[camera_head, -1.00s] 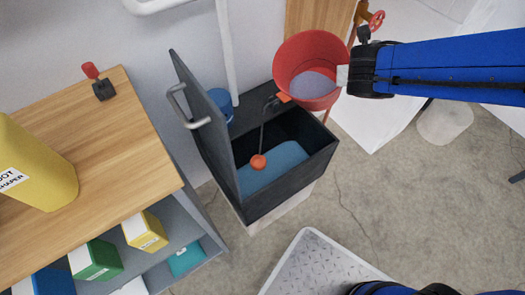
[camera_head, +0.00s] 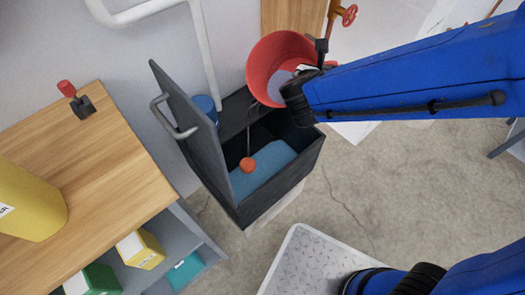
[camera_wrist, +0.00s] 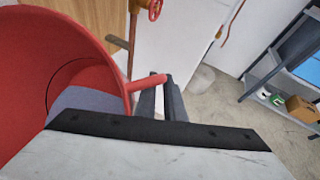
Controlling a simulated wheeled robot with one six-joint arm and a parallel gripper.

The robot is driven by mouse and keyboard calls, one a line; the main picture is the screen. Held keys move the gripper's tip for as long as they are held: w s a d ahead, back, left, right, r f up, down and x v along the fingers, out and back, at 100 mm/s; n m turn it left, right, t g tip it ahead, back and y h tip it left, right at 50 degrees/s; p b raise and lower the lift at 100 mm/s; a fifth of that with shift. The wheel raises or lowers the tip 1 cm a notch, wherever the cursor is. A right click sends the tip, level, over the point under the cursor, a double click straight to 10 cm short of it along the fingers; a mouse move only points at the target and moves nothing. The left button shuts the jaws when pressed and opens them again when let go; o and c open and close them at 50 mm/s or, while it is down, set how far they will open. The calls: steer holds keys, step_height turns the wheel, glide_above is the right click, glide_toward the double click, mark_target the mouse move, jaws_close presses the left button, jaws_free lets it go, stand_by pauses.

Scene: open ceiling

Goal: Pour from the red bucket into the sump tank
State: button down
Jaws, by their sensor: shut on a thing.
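The red bucket (camera_head: 262,72) hangs over the far right part of the sump tank (camera_head: 285,183), with greyish liquid inside. It looks somewhat tilted; how far is hard to tell. The tank is a dark open box with blue water (camera_head: 262,168) and an orange float ball (camera_head: 247,164) on a rod. In the wrist view the bucket (camera_wrist: 45,60) fills the left side. My gripper (camera_wrist: 160,88) is shut on its red handle (camera_wrist: 147,82). In the head view my wrist hides the handle and part of the bucket. No stream shows.
The tank's grey lid (camera_head: 200,130) stands open on the left. A white pipe (camera_head: 205,60) rises behind it. A red valve wheel (camera_head: 348,15) is beyond the bucket. A wooden bench (camera_head: 110,160) stands left; a metal step (camera_head: 310,262) lies in front.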

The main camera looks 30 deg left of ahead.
steer(key=shift+s+d+r+m+t+b, duration=0.2)
steer(key=shift+s+d+m+t+b, duration=0.3)
steer(key=shift+b, duration=0.45)
steer(key=shift+s+r+h+b, duration=0.15)
steer(key=shift+s+h+b, duration=0.15)
steer(key=shift+b, duration=0.25)
steer(key=s+r+t+b, duration=0.1)
steer(key=b, duration=0.4)
steer(key=shift+r+t+b, duration=0.1)
steer(key=shift+t+b, duration=0.2)
steer(key=shift+b, duration=0.1)
steer(key=shift+s+b, duration=0.1)
steer(key=shift+b, duration=0.65)
